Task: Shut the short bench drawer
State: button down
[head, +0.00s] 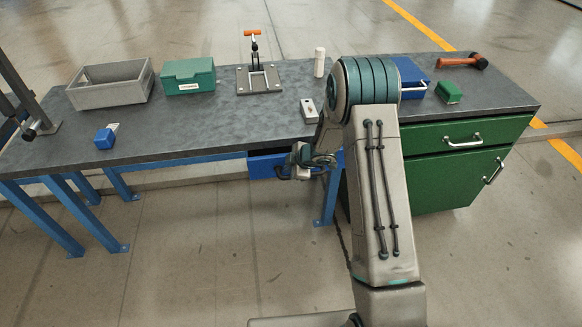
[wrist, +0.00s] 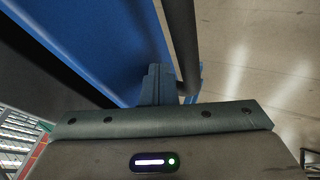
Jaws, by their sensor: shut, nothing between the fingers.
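The short bench drawer (head: 262,167) is blue and hangs under the grey bench top, left of my arm in the head view. It stands out a little, with a dark gap above its front. Its dark bar handle (head: 283,176) is on the front. My gripper (head: 326,160) is at the drawer front near the handle, partly hidden by my own arm. In the wrist view the shut fingers (wrist: 157,82) are close to the blue drawer front (wrist: 105,40) and beside the handle bar (wrist: 182,40). I cannot tell whether they touch it.
The bench top (head: 215,125) holds a grey bin (head: 108,92), a green box (head: 188,85), a clamp fixture (head: 258,80) and a blue block (head: 104,139). A green cabinet (head: 440,170) stands right of my arm. A blue bench leg (head: 329,200) is below my gripper.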

jog(key=shift+w+d, duration=0.1)
jog(key=shift+w, duration=0.2)
jog(key=shift+d, duration=0.1)
